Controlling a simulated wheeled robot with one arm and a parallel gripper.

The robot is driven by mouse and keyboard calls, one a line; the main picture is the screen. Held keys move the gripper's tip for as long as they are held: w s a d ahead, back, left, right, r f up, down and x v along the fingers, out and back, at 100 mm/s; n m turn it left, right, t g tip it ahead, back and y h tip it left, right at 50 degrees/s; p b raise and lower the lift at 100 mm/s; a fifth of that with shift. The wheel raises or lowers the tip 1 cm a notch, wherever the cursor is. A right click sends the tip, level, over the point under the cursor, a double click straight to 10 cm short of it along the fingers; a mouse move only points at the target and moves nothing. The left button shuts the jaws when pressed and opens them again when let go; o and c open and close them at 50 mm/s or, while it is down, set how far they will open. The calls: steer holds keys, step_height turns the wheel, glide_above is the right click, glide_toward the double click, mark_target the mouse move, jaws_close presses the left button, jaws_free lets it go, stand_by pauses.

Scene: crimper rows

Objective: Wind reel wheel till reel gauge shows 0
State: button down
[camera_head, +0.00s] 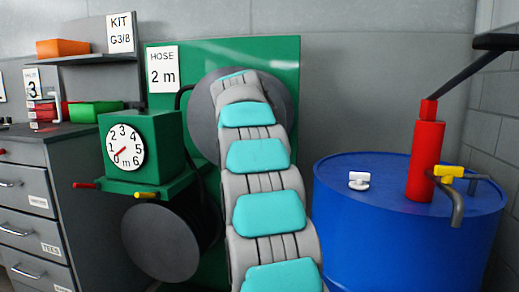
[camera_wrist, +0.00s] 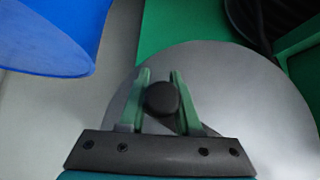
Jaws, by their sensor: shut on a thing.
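The reel wheel is a large grey disc (camera_head: 203,112) on a green panel, partly hidden behind my arm in the head view. It also fills much of the wrist view (camera_wrist: 255,100). My gripper (camera_wrist: 160,84) has its green fingers shut on a dark round knob (camera_wrist: 162,98) in front of the wheel. The gripper and knob are hidden by my arm in the head view. The reel gauge (camera_head: 125,148) is a white dial on a green box. Its red needle points to the lower left, at the low end of the scale; the exact reading is too small to tell.
A sign (camera_head: 163,69) reads HOSE 2 m. A second grey disc (camera_head: 160,243) sits below the gauge. A blue drum (camera_head: 385,240) with a red pump (camera_head: 427,160) stands at right, and a grey drawer cabinet (camera_head: 85,195) at left. Red and yellow handles stick out below the gauge.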

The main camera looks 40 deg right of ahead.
steer(key=shift+s+d, duration=0.1)
steer(key=shift+d, duration=0.05)
steer(key=c, duration=0.6)
jaws_free()
steer(key=shift+s+a+r, duration=0.2)
steer(key=shift+a+r, duration=0.2)
steer(key=shift+r, duration=0.1)
steer(key=v, duration=0.6)
steer(key=shift+s+a+r, duration=0.1)
steer(key=shift+s+r, duration=0.05)
